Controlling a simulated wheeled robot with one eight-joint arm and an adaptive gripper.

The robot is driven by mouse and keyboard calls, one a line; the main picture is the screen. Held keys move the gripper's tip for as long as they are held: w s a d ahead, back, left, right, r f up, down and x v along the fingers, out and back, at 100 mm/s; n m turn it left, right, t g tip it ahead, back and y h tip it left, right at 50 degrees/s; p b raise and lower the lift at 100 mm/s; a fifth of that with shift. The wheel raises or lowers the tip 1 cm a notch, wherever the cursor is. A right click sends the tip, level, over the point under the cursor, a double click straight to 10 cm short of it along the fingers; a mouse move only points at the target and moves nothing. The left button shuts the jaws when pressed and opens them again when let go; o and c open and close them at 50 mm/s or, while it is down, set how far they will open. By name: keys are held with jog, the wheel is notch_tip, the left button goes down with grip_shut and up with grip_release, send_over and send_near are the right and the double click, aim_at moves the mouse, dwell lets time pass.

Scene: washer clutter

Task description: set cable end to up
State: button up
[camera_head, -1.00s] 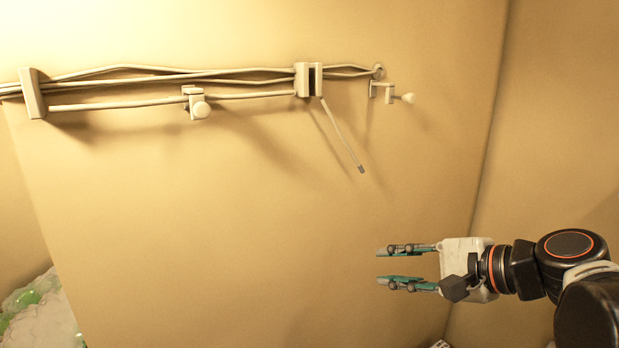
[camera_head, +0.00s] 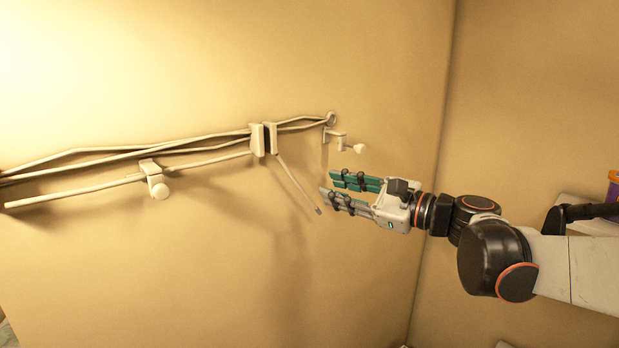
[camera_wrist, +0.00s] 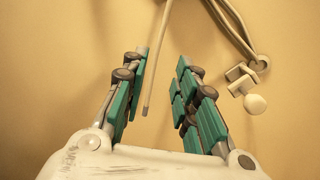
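The cable end (camera_head: 299,185) is a thin pale rod with a dark tip. It hangs from the wall bracket (camera_head: 264,139) and slants down to the right. In the wrist view the cable end (camera_wrist: 154,67) shows between the two fingers, its tip past the left finger and closer to it. My gripper (camera_head: 336,188) is open, its teal fingers pointing left, with the fingertips just right of the cable end's tip in the head view. I see no contact with the cable end.
A clamp with a white knob (camera_head: 359,148) is on the wall just above my gripper; it also shows in the wrist view (camera_wrist: 254,103). Another knobbed clamp (camera_head: 159,190) sits on the cables at left. The wall below is bare. A shelf stands at right.

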aim_at(296, 179)
jog(key=p+x, duration=0.1)
jog(key=x, duration=0.8)
jog(key=shift+p, duration=0.35)
grip_shut()
